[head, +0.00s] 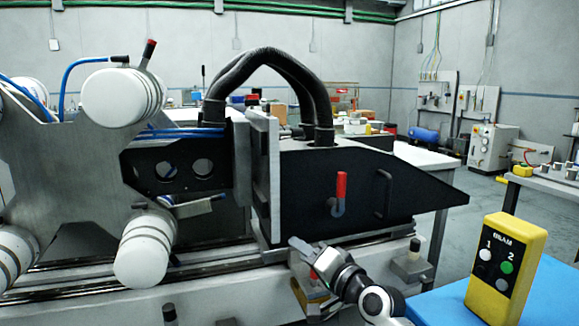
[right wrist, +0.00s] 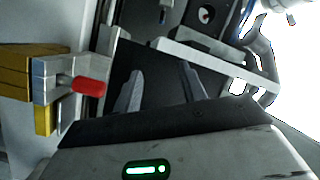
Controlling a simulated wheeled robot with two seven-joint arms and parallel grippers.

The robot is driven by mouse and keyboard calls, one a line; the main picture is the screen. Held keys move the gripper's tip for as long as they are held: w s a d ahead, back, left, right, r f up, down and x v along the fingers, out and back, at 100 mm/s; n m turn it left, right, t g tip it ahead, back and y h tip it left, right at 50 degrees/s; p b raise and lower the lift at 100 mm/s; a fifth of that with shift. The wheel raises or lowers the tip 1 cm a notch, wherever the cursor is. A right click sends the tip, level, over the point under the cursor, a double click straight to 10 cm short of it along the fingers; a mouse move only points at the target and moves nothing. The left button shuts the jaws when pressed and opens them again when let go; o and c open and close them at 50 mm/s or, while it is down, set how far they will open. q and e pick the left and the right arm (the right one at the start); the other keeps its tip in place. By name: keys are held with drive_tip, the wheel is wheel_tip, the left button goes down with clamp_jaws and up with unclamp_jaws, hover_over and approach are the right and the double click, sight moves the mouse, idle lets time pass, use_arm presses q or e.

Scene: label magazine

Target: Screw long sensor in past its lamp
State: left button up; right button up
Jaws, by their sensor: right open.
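My right gripper (head: 306,258) is low in front of the black wedge-shaped housing (head: 300,185). In the right wrist view its two fingers (right wrist: 160,82) stand apart with nothing between them. A red-tipped rod (right wrist: 88,87) sticks out of a grey metal block (right wrist: 52,80) on a brass-coloured bracket (right wrist: 14,72), left of the fingers and apart from them. I cannot tell whether this is the long sensor. In the head view the gripper partly covers the brass-coloured part (head: 308,299). No sensor lamp can be made out. My left gripper is out of the picture.
A red-handled lever (head: 341,187) sits on the housing above the gripper. White rollers (head: 124,97) and rails (head: 75,289) lie to the left. A yellow button box (head: 507,268) stands on a blue surface (head: 455,303) at the right. Black hoses (head: 270,62) arch above.

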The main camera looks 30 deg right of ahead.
drive_tip(key=w+d+r+m+t+y+b, duration=0.1)
drive_tip(key=d+r+m+t+b, duration=0.1)
drive_tip(key=d+r, duration=0.3)
drive_tip(key=m+t+y+b, duration=0.1)
drive_tip(key=t+y, duration=0.1)
drive_tip(key=t, duration=0.1)
approach(301, 134)
drive_tip(key=p+x, duration=0.1)
drive_tip(key=x, duration=0.4)
drive_tip(key=shift+w+r, duration=0.15)
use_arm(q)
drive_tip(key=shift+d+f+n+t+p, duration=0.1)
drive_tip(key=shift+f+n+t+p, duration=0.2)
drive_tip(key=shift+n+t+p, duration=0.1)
use_arm(e)
drive_tip(key=x, duration=0.7)
drive_tip(key=shift+w+a, duration=0.15)
drive_tip(key=shift+w, duration=0.25)
